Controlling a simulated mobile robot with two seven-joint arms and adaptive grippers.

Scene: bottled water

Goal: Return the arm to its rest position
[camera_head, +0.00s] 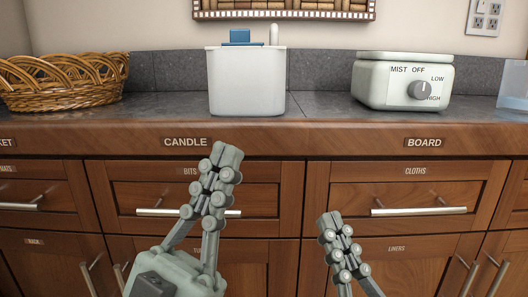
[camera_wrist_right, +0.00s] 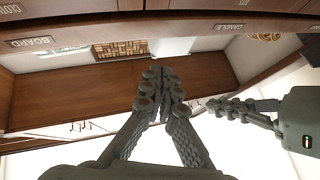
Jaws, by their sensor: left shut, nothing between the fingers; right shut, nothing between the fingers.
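My left gripper (camera_head: 226,156) is shut and empty, raised in front of the drawers below the CANDLE label in the head view. It also shows in the right wrist view (camera_wrist_right: 215,105), at the right. My right gripper (camera_head: 329,222) is lower and further right in the head view, shut and empty in front of the cabinet. In the right wrist view its fingertips (camera_wrist_right: 164,74) meet in the middle with nothing between them. Both grippers are apart from each other and clear of the counter in the head view.
A white bin (camera_head: 246,87) holding a blue item (camera_head: 239,37) stands on the counter (camera_head: 320,103). A wicker basket (camera_head: 62,82) is at left. A pale appliance (camera_head: 386,85) with a knob is at right. Drawer handles (camera_head: 420,211) stick out below.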

